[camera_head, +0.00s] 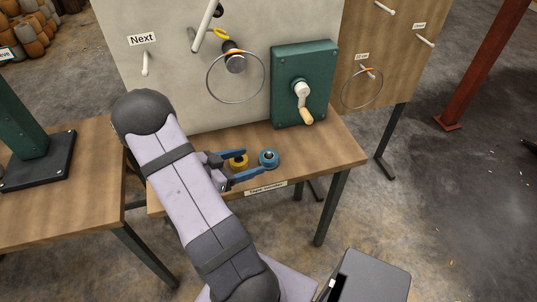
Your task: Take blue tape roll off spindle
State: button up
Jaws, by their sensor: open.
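A blue tape roll (269,159) sits low over the wooden table near its front edge. A dark round core shows at its middle; I cannot make out how the spindle carries it. My gripper (254,164) is open, with its two blue fingers pointing right toward the blue roll. The fingertips are close to the roll's left side; I cannot tell whether they touch it. A yellow tape roll (238,161) lies just left of the blue one, seen between my fingers and partly hidden by them.
A green box with a hand crank (302,90) stands behind and right of the rolls. A pale upright panel (200,90) with pegs and a wire hoop (209,88) rises behind. The table's right end (340,152) is clear. A label strip is on the front edge.

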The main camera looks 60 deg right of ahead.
aim_at(267, 157)
jog(key=shift+s+p+x, duration=0.1)
jog(key=shift+p+x, duration=0.35)
jog(key=shift+x, duration=1.35)
jog(key=shift+s+p+x, duration=0.15)
jog(key=shift+p+x, duration=0.25)
jog(key=shift+x, duration=1.45)
jog(key=shift+a, duration=0.1)
jog(key=c, duration=1.1)
